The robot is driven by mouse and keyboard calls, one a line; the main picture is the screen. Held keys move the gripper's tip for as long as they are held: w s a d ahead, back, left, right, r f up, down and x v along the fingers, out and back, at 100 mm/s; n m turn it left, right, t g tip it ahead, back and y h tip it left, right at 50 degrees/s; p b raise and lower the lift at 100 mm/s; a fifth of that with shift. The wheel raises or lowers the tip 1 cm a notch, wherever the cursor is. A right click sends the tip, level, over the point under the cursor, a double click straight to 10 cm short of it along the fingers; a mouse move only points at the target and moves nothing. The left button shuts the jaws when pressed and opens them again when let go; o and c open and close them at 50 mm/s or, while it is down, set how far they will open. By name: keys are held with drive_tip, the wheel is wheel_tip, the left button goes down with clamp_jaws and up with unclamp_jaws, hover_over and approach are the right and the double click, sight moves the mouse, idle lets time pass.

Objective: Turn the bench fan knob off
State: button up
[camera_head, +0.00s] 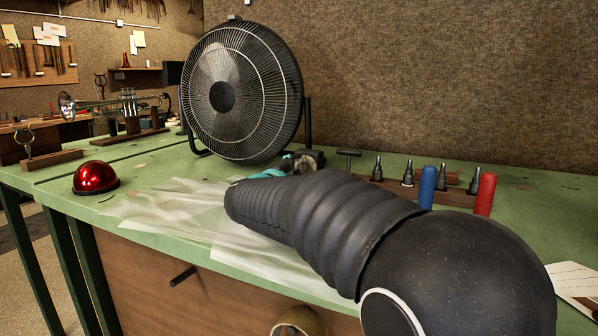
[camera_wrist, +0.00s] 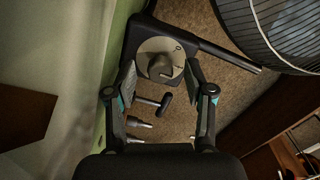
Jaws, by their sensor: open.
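The bench fan (camera_head: 242,90) stands at the back of the green bench against the brown wall. Its round grille also shows at the upper right of the wrist view (camera_wrist: 285,28). In the wrist view the fan knob (camera_wrist: 160,67) sits on a pale round dial with small dark marks, on a dark box. My gripper (camera_wrist: 161,82) is open, with one finger to each side of the knob in the picture. I cannot tell whether either finger touches it. In the head view my dark arm hides the knob and most of my gripper.
A red dome (camera_head: 96,178) stands at the bench's left. A T-handled tool (camera_head: 348,157), several metal-tipped tools, a blue handle (camera_head: 427,186) and a red handle (camera_head: 485,194) stand right of the fan. A clear sheet (camera_head: 170,213) lies in front. A trumpet (camera_head: 110,103) rests far left.

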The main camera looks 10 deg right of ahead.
drive_tip(key=v, duration=1.1)
